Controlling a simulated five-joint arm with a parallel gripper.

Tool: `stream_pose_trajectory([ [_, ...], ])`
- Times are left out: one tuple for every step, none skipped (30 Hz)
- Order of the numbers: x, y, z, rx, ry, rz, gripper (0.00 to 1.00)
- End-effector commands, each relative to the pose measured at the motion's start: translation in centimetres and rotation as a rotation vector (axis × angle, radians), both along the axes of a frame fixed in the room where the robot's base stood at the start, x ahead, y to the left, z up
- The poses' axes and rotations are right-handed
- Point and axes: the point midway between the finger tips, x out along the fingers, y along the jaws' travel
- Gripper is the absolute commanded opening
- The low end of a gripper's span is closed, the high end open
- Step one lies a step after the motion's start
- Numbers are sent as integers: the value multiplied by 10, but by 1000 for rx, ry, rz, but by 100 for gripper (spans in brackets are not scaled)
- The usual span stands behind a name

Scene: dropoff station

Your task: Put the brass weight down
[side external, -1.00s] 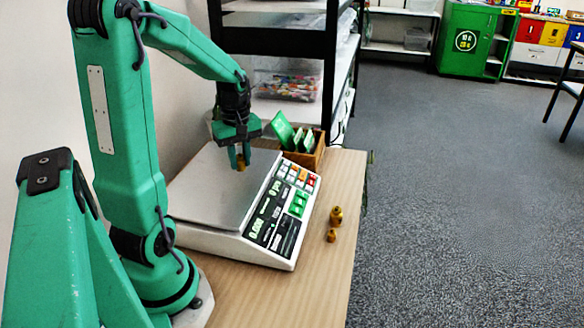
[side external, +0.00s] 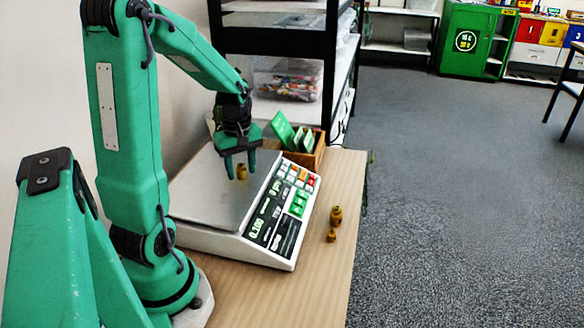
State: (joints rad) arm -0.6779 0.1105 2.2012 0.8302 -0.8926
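The brass weight (side external: 241,172) is small and stands upright on the metal pan of the white scale (side external: 216,203). My gripper (side external: 240,166) is above the pan with its two green fingers spread apart, one on each side of the weight. The fingers look clear of the weight. The scale's display shows a reading that looks like 0.100.
Two more brass weights, a larger one (side external: 336,215) and a smaller one (side external: 331,235), stand on the wooden table (side external: 330,270) right of the scale. A wooden box with green cards (side external: 306,152) stands behind the scale. A shelf rack (side external: 285,42) is further back.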

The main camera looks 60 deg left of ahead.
Motion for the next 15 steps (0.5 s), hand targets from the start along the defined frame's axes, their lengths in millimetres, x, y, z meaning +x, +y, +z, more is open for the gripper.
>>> stream_pose_trajectory([
  [0, 0, 0, 0, 0, 0, 44],
  [0, 0, 0, 0, 0, 0, 44],
  [0, 0, 0, 0, 0, 0, 44],
  [0, 0, 1, 0, -1, 0, 44],
  [0, 0, 1, 1, -1, 0, 44],
  [0, 0, 2, 1, -1, 0, 44],
  [0, 0, 3, 1, -1, 0, 44],
  [0, 0, 4, 1, -2, 0, 44],
  [0, 0, 6, 1, -2, 0, 44],
  [0, 0, 8, 1, -2, 0, 44],
  [0, 0, 11, 1, -1, 0, 44],
  [1, 0, 14, 2, -2, 0, 44],
  [1, 1, 18, 3, -3, 0, 44],
  [1, 1, 21, 3, -3, 0, 44],
  [1, 1, 26, 3, -4, 0, 44],
])
